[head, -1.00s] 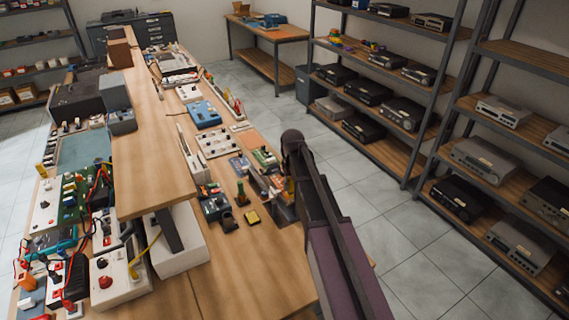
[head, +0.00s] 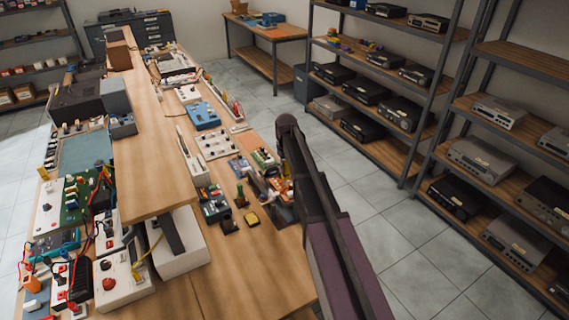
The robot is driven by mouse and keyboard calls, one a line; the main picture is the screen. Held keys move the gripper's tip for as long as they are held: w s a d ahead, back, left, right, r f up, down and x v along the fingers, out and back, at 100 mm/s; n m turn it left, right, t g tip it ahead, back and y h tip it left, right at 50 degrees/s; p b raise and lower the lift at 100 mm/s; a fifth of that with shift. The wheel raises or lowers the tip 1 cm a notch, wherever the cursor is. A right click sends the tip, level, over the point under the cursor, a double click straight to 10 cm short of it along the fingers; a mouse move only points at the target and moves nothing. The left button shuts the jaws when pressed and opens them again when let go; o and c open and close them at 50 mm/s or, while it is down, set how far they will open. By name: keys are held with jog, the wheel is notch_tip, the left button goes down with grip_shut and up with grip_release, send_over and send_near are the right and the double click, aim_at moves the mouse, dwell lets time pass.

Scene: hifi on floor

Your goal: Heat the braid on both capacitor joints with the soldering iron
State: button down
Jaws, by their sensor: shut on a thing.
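My arm reaches in from the lower right of the head view, over the right edge of the bench. My gripper (head: 273,182) is small, dark and mostly hidden by the arm. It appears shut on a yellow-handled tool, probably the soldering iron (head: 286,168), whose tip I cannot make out. A green circuit board (head: 264,158) lies just left of the arm's end, with a bluish board (head: 239,166) to its left. The capacitor joints and the braid are too small to tell.
Near the gripper stand a blue-grey unit (head: 213,208), a small green-topped item (head: 240,196) and a yellow pad (head: 251,218). A raised wooden shelf (head: 150,180) runs along the bench. Racks of hi-fi units (head: 400,110) stand right, across open floor. The bench front is bare.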

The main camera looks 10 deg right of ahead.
aim_at(285, 176)
jog(key=shift+w+r, duration=0.1)
jog(key=shift+w, duration=0.2)
jog(key=shift+f+b, duration=2.35)
jog(key=shift+f, duration=0.05)
jog(key=shift+w, duration=0.1)
jog(key=shift+f+b, duration=0.4)
jog(key=shift+b, duration=0.05)
dwell(2.2)
jog(key=shift+r, duration=0.1)
dwell(2.0)
jog(key=shift+r+p, duration=2.2)
jog(key=shift+p, duration=0.1)
